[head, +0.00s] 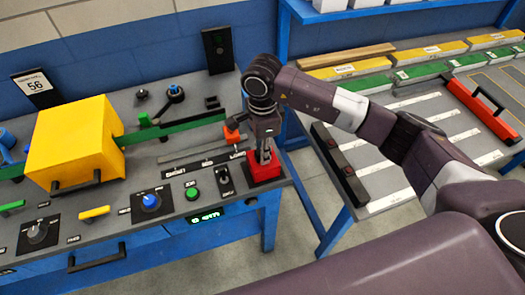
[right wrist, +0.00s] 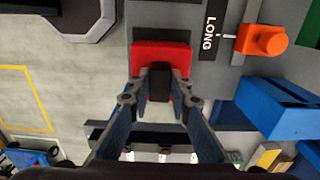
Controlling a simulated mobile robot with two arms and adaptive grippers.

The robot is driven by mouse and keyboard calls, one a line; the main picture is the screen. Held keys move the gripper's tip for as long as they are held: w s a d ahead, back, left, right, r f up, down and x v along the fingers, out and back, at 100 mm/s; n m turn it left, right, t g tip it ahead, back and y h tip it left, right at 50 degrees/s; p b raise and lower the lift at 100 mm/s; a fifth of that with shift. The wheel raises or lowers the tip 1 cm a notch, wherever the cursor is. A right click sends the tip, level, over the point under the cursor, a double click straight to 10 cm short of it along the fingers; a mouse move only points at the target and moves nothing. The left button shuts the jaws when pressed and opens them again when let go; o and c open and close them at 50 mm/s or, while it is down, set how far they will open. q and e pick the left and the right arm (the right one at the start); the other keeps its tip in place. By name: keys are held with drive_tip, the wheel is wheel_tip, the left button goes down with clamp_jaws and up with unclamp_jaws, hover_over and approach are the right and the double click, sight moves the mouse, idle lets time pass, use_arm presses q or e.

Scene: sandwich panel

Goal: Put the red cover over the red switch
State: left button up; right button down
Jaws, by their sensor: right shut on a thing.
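The red cover (head: 264,168) is a red block at the right front corner of the grey panel. It also shows in the right wrist view (right wrist: 145,52), with a black part between my fingers. My right gripper (head: 264,155) points down from above and is shut on the red cover; its fingertips also show in the right wrist view (right wrist: 160,76). I cannot tell whether the cover rests on the panel or hangs just above it. I see no separate red switch; it may be hidden under the cover or gripper. My left gripper is out of view.
The panel (head: 160,170) bears an orange slider knob (head: 231,133) behind the cover, a black toggle switch (head: 224,180), a green button (head: 192,193) and a blue-knobbed dial (head: 151,202). A yellow box (head: 75,145) stands left. A gap separates the panel from the right table (head: 385,140).

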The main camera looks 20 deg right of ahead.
drive_tip(key=shift+f, duration=0.25)
drive_tip(key=c, duration=1.7)
unclamp_jaws()
drive_tip(key=shift+r+p, duration=2)
drive_tip(key=shift+r, duration=2.3)
